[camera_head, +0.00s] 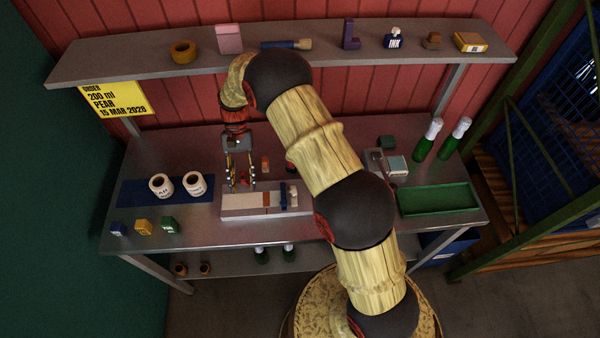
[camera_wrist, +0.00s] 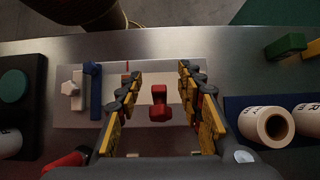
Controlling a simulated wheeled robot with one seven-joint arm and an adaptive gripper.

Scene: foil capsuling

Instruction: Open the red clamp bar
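A red T-shaped piece, apparently the clamp bar (camera_wrist: 159,104), shows in the wrist view between my fingers, with a gap on either side. In the head view I cannot make it out behind my fingers. My gripper (camera_head: 241,186) points down at the left end of a pale grey fixture (camera_head: 232,202) on the bench. In the wrist view my gripper (camera_wrist: 158,75) is open, its yellow-and-black fingers spread around the red piece without visible contact. The fixture plate (camera_wrist: 75,142) also carries a blue upright (camera_wrist: 95,88) and a white knob (camera_wrist: 72,88).
White rolls (camera_head: 194,183) stand on a blue mat (camera_head: 135,193) left of the fixture. Small blocks (camera_head: 143,227) sit at the front left. A green tray (camera_head: 438,199) and green bottles (camera_head: 427,140) are at the right. A shelf (camera_head: 130,67) runs above the bench.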

